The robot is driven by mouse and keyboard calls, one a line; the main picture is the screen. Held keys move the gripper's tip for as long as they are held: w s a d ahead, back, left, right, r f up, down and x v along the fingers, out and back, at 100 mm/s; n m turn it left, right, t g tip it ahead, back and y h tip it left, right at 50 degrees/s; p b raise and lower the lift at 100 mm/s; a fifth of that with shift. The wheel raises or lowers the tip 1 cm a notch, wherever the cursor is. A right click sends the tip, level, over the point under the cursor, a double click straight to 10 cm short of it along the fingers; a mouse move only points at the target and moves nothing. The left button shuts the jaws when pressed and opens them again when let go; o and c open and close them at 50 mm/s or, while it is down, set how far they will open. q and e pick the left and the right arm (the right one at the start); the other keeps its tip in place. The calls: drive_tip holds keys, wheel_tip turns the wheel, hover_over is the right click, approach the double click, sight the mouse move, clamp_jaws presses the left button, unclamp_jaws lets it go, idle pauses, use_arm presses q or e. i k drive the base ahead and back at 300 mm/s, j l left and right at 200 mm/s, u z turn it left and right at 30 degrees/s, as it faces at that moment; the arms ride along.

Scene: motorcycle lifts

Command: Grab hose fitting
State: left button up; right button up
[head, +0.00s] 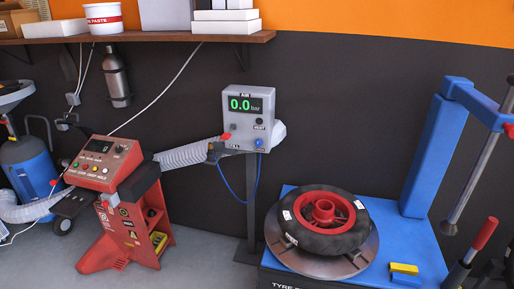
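A grey air station (249,119) on a post reads 0.0 bar. A blue fitting (259,143) sits at its lower right, and a thin blue hose (250,195) hangs in a loop below. A ribbed grey hose (190,155) runs from behind the red machine to a dark end piece (215,151) at the station's lower left. I cannot tell which of these is the hose fitting, or whether the dark piece touches the station. Neither of my grippers shows in the head view.
A red control machine (125,200) stands left of the station. A blue tyre changer (435,155) with a tyre (325,222) on its turntable stands at right. A wooden shelf (140,37) overhangs at upper left. Grey floor (205,245) is clear between the machines.

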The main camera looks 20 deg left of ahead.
sight(210, 149)
drive_tip(key=i+j+z, duration=0.15)
drive_tip(key=j+z, duration=0.25)
drive_tip(key=j, duration=0.35)
drive_tip(key=i+j+z, duration=0.1)
drive_tip(key=j+z, duration=0.3)
drive_tip(key=j, duration=0.4)
drive_tip(key=j+z, duration=0.1)
drive_tip(key=j, duration=1.25)
